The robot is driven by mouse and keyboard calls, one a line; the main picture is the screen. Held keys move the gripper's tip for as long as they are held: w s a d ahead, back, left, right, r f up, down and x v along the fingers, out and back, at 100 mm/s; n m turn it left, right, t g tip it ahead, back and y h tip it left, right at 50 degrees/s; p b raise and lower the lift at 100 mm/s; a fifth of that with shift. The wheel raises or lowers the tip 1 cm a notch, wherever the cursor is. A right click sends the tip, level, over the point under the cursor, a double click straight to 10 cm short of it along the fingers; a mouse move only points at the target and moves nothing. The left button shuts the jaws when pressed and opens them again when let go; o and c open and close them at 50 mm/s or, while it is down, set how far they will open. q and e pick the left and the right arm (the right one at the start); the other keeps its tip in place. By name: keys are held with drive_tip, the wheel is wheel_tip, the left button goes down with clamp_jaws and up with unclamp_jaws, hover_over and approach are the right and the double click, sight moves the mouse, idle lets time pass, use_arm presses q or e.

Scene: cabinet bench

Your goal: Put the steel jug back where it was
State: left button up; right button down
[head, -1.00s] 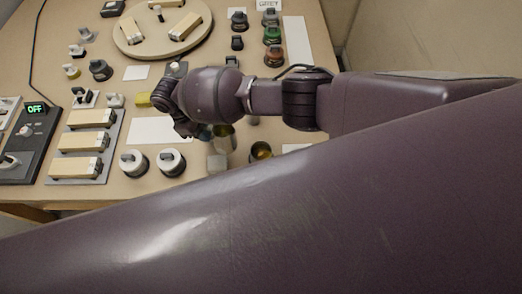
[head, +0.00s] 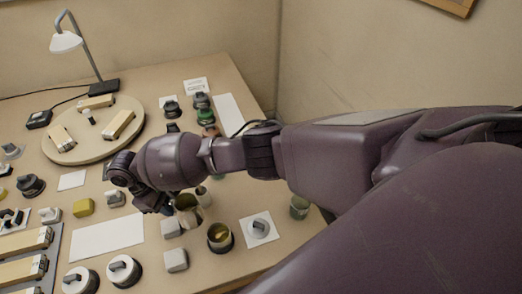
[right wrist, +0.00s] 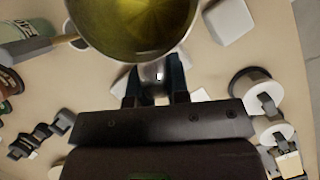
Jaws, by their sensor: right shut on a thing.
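Whether the jug's base touches the bench cannot be told. My left gripper is not in view.
A cup with a golden inside (head: 220,236) stands close right of the jug. Light blocks (head: 176,260) stand in front. A blank white sheet (head: 107,237) lies to the left; a white card (head: 258,230) with a knob lies right. A round board (head: 70,148) is behind.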

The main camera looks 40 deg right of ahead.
drive_tip(key=w+d+r+m+g+y+b, duration=0.1)
drive_tip(key=d+r+m, duration=0.1)
drive_tip(key=d+r, duration=0.3)
drive_tip(key=w+d+r+m+y+b, duration=0.1)
drive_tip(key=d+r+m, duration=0.25)
drive_tip(key=d, duration=0.45)
drive_tip(key=w+d+r+n+t+h+b, duration=0.1)
drive_tip(key=w+d+n+b, duration=0.25)
drive_tip(key=d, duration=0.65)
drive_tip(key=w+d+r+n+h+b, duration=0.1)
drive_tip(key=w+d+r+n+b, duration=0.2)
drive_tip(key=d, duration=0.7)
drive_tip(key=f+b, duration=0.2)
drive_tip(key=f, duration=0.5)
drive_tip(key=f+b, duration=0.2)
drive_tip(key=f, duration=0.5)
drive_tip(key=f+b, duration=0.2)
drive_tip(key=f, duration=0.5)
drive_tip(key=shift+d+f, duration=0.1)
drive_tip(key=shift+d, duration=0.3)
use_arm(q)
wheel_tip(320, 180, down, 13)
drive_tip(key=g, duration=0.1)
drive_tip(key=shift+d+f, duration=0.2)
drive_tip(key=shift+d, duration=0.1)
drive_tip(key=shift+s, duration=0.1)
use_arm(e)
drive_tip(key=shift+s, duration=0.1)
